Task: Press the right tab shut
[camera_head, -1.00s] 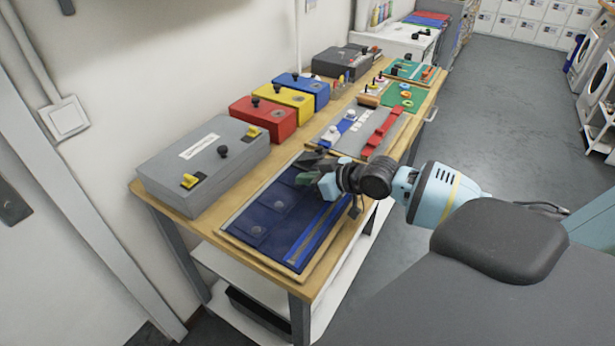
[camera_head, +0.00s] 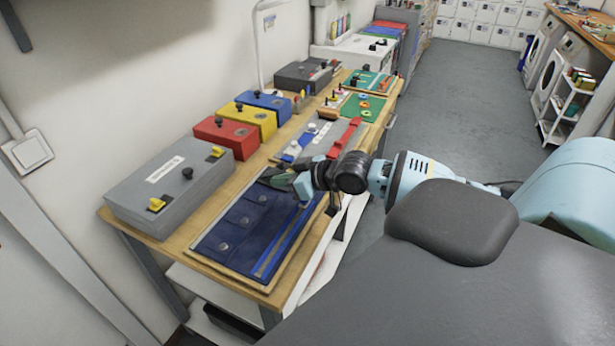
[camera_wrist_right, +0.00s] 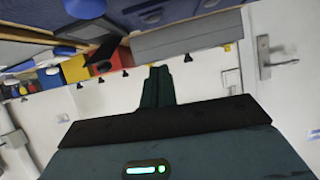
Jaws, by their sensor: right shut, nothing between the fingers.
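A navy fabric panel (camera_head: 208,249) lies on the near part of the bench, with flaps and round snaps. Snaps show on the near flap (camera_head: 223,246), the middle flap (camera_head: 244,220) and the far flap (camera_head: 262,199). My right gripper (camera_head: 272,180) is over the panel's far end, fingers shut and empty. It hides part of that end; I cannot tell whether it touches. In the wrist view the shut fingers (camera_wrist_right: 158,84) show, with the panel (camera_wrist_right: 130,16) beyond.
Red (camera_head: 226,136), yellow (camera_head: 243,119) and blue (camera_head: 268,101) boxes stand behind the panel. A grey board with a red strip (camera_head: 343,137) lies beyond my gripper. The wooden bench (camera_head: 190,262) has a narrow bare front edge. Open floor (camera_head: 455,110) lies right.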

